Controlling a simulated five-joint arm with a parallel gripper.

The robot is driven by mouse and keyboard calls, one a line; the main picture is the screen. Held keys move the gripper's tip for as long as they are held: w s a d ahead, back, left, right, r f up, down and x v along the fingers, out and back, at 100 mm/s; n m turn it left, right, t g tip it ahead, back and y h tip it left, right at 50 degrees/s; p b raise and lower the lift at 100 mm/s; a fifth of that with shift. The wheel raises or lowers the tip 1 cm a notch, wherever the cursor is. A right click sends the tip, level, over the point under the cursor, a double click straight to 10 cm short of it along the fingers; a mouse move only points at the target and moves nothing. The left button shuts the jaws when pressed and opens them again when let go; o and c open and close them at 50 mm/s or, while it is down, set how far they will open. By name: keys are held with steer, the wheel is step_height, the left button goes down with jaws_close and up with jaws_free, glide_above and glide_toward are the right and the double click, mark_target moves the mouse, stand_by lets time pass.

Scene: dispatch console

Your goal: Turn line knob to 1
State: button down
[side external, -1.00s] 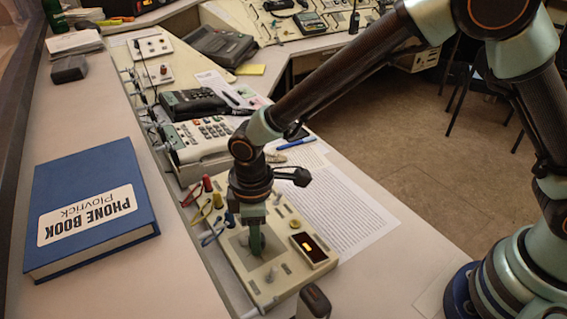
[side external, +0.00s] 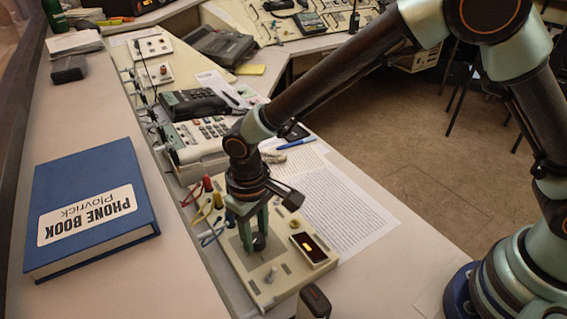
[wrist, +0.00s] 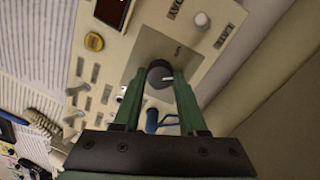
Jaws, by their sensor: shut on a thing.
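The beige console panel (side external: 240,273) lies on the desk, with a dark round knob (side external: 259,241) on a grey plate. In the wrist view the knob (wrist: 160,74) shows a pale mark on its side. My gripper (side external: 256,240) points down over it. In the wrist view, my gripper's green fingers (wrist: 160,82) stand on both sides of the knob, shut on it. A small display (side external: 309,248) glows orange, but its reading is too small to tell. The numbers around the knob cannot be read.
A small pale switch knob (wrist: 202,20) stands by the labels DAY and LATE. A yellow button (wrist: 94,41) is near the display. Coloured plugs with cables (side external: 212,195) stand at the panel's back left. A printed sheet (side external: 335,205) lies to the right. A blue phone book (side external: 110,180) lies left.

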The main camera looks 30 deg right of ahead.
mark_target(254, 238)
steer(key=shift+s+a+m, duration=0.1)
steer(key=shift+s+m, duration=0.1)
steer(key=shift+m, duration=0.3)
steer(key=shift+c, duration=2.3)
jaws_free()
steer(key=shift+w, duration=0.1)
steer(key=shift+r, duration=0.35)
step_height(254, 238, up, 11)
steer(key=shift+r, duration=0.2)
